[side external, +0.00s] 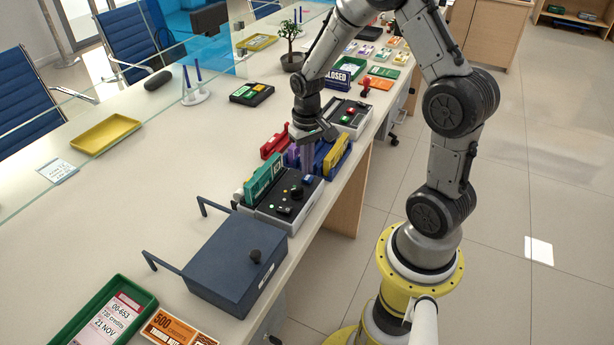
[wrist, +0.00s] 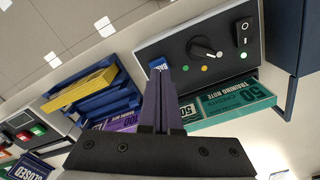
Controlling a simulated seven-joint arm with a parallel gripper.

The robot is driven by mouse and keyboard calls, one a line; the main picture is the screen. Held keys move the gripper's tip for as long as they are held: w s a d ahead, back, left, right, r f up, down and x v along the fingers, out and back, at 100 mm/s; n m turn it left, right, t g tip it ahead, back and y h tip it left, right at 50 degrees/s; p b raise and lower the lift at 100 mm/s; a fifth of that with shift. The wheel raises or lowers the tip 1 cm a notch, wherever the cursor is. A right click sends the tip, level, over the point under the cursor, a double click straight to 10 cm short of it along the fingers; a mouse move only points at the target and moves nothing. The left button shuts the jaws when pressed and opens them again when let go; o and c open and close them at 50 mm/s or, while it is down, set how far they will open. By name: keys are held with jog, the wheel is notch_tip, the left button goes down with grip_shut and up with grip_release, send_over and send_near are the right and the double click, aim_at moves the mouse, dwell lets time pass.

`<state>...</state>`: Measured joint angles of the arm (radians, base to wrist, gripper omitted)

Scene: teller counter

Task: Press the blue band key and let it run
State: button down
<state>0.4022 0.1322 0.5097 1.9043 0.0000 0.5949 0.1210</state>
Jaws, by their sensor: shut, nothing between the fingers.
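The banding machine (side external: 273,211) has a dark top panel and a light body; its panel also shows in the wrist view (wrist: 225,65). The blue key (side external: 308,180) sits at the panel's end, and in the wrist view the blue key (wrist: 158,63) shows just beyond my fingertips, partly hidden. My gripper (side external: 307,171) is shut and empty, pointing down at the key. In the wrist view my gripper (wrist: 161,76) overlaps the key's near edge. I cannot tell whether the tips touch it. A black knob (wrist: 206,48) and a rocker switch (wrist: 243,33) share the panel.
Teal notes (wrist: 228,106) stand along the machine's side. Blue holders with a yellow bundle (wrist: 80,88) and purple notes (wrist: 122,123) are close by. A dark blue box (side external: 236,262) with handles stands in front. The counter's left middle is mostly clear.

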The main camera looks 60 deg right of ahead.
jog(key=shift+f, duration=1)
notch_tip(320, 180, up, 9)
dwell(1.3)
jog(key=shift+a, duration=0.1)
notch_tip(320, 180, up, 7)
jog(key=n+t, duration=0.1)
jog(key=t, duration=0.1)
send_over(307, 178)
jog(key=a, duration=0.4)
jog(key=s+a+r+n+t, duration=0.2)
jog(key=s+a+r, duration=0.15)
jog(key=r, duration=0.25)
jog(key=s+a+n+t, duration=0.1)
jog(key=s+a+n, duration=0.2)
jog(key=s, duration=0.8)
jog(key=a, duration=0.2)
jog(key=shift+s+a+t, duration=0.3)
jog(key=shift+s+a, duration=0.1)
